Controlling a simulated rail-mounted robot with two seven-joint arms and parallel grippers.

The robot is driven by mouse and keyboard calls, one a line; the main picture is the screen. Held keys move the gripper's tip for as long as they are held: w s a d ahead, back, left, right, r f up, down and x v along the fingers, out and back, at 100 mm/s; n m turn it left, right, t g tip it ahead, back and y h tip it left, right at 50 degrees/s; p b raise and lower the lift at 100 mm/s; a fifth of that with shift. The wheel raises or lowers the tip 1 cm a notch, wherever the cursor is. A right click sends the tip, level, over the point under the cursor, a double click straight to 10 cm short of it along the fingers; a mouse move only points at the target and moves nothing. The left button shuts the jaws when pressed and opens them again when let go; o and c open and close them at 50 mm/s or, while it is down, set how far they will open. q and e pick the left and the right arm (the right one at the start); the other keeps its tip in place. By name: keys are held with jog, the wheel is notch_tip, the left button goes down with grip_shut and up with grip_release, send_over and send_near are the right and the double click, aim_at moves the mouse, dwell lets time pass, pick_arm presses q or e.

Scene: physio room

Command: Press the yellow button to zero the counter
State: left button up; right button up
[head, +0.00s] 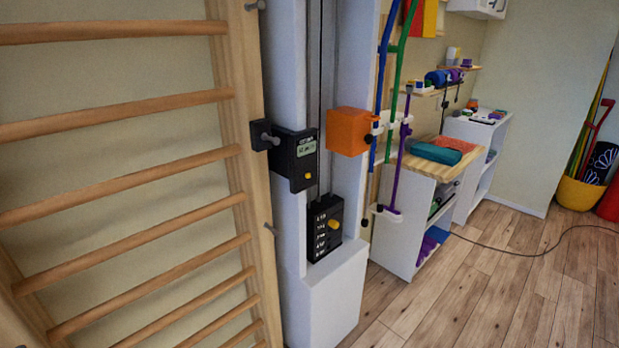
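A black counter box (294,160) is mounted on the white column, left of the middle in the head view. It has a small lit display (306,148) at its top; the digits are too small to read surely. A small round yellow button (308,175) sits below the display on the same face. Neither of my grippers is in the head view, and nothing touches the counter.
Below the counter is a black weight stack (322,232) with a yellow knob (334,225). An orange box (348,131) sticks out to the right. Wooden wall bars (120,118) fill the left. White shelves (405,205) stand right, with open wooden floor (500,285) in front.

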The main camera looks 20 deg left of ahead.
pick_arm(q)
jog(key=c, duration=0.6)
jog(key=shift+d, duration=0.15)
grip_shut()
jog(key=shift+a, duration=0.2)
jog(key=shift+d, duration=0.15)
dwell(0.3)
